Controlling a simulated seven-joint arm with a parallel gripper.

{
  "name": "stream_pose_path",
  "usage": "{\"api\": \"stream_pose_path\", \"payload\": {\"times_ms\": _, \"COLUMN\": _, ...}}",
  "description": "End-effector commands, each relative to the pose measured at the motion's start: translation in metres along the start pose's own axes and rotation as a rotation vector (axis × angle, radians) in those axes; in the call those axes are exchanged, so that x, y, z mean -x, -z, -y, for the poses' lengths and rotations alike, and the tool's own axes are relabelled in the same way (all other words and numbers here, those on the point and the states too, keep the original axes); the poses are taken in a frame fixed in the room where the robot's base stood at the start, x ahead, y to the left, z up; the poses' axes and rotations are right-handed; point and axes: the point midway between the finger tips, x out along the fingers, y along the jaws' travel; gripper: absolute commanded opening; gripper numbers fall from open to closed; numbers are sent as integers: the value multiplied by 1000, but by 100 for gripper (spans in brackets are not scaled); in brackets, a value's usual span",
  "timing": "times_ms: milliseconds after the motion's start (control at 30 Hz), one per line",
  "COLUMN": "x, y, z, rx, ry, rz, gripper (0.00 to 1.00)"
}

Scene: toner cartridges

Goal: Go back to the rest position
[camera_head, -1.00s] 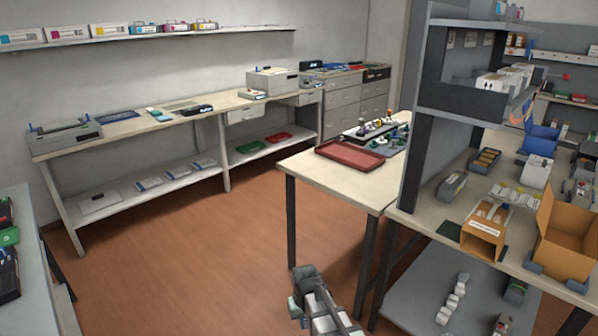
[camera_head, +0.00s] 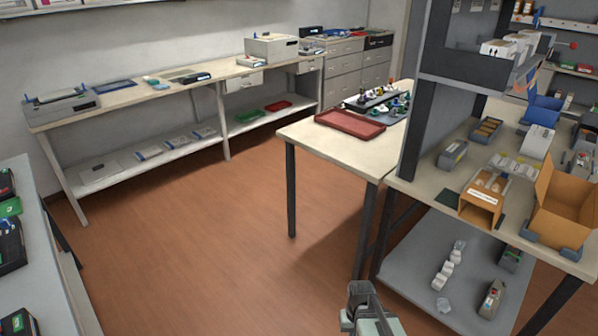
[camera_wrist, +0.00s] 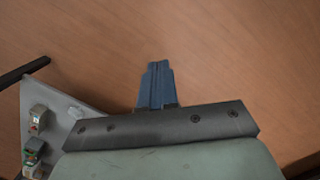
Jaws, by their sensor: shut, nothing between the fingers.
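My gripper (camera_wrist: 157,68) shows in the wrist view, its blue-grey fingers together and empty, with bare wooden floor beyond the tips. In the head view, a part of my arm shows at the bottom edge, right of centre, over the floor. I cannot tell the fingers apart there.
The corner of a low shelf (camera_wrist: 82,103) with small devices lies left of my gripper in the wrist view. In the head view, a table with a red tray (camera_head: 350,125) and a workbench with an open cardboard box (camera_head: 560,208) stand right. Open floor (camera_head: 190,250) fills the middle.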

Motion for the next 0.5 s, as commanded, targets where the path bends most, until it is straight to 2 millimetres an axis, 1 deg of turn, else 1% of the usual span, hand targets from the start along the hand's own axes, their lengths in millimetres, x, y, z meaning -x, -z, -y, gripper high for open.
{"api": "stream_pose_path", "payload": {"times_ms": 33, "x": -12, "y": -10, "z": 0, "rx": 0, "ry": 0, "rz": 25, "gripper": 0}}
{"api": "stream_pose_path", "payload": {"times_ms": 200, "x": -51, "y": -46, "z": 0, "rx": -1, "ry": 0, "rz": 110, "gripper": 0}}
{"api": "stream_pose_path", "payload": {"times_ms": 367, "x": -85, "y": -83, "z": 0, "rx": -1, "ry": 0, "rz": 192, "gripper": 0}}
{"api": "stream_pose_path", "payload": {"times_ms": 500, "x": -112, "y": -118, "z": -1, "rx": -2, "ry": 0, "rz": 263, "gripper": 0}}
